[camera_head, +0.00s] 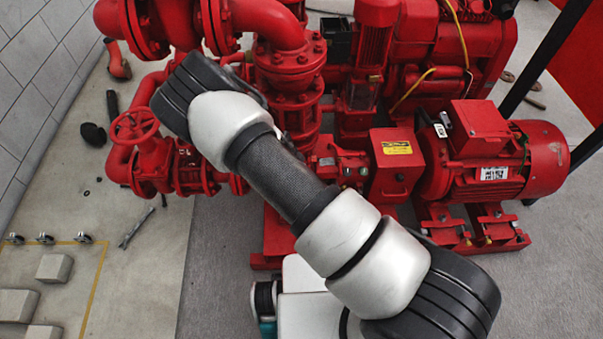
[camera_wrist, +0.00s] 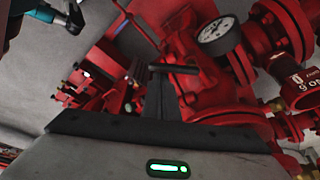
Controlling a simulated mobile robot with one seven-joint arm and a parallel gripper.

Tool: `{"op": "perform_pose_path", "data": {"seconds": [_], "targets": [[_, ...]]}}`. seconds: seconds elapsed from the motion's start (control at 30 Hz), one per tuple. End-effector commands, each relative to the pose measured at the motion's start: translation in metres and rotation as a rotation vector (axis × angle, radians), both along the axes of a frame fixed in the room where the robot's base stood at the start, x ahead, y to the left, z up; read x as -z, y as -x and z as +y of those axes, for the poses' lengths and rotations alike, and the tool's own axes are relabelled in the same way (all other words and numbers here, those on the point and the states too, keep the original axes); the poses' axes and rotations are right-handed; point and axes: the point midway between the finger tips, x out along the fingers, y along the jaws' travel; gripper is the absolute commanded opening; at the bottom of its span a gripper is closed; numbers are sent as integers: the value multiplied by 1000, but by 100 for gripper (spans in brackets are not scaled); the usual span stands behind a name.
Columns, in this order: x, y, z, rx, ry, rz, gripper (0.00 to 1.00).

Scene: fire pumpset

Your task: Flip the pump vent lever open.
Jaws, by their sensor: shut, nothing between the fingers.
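In the wrist view my gripper (camera_wrist: 163,92) points into the red pipework, its dark fingers together and empty. A short black bar (camera_wrist: 180,68), which looks like the vent lever, lies crosswise at the fingertips against a red pump casting (camera_wrist: 202,88). I cannot tell whether the fingers touch it. In the head view my arm crosses the pump from lower right to upper left and hides my gripper and the lever.
A white pressure gauge (camera_wrist: 216,30) stands close to the right of the fingers. Red flanged pipes (camera_head: 290,60), a handwheel valve (camera_head: 135,126) and a motor (camera_head: 500,165) crowd around.

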Motion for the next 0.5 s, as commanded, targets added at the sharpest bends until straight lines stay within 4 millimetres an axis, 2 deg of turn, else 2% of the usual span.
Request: {"op": "perform_pose_path", "data": {"seconds": [0.5], "targets": [[3,15,19,472,0,0,0]]}}
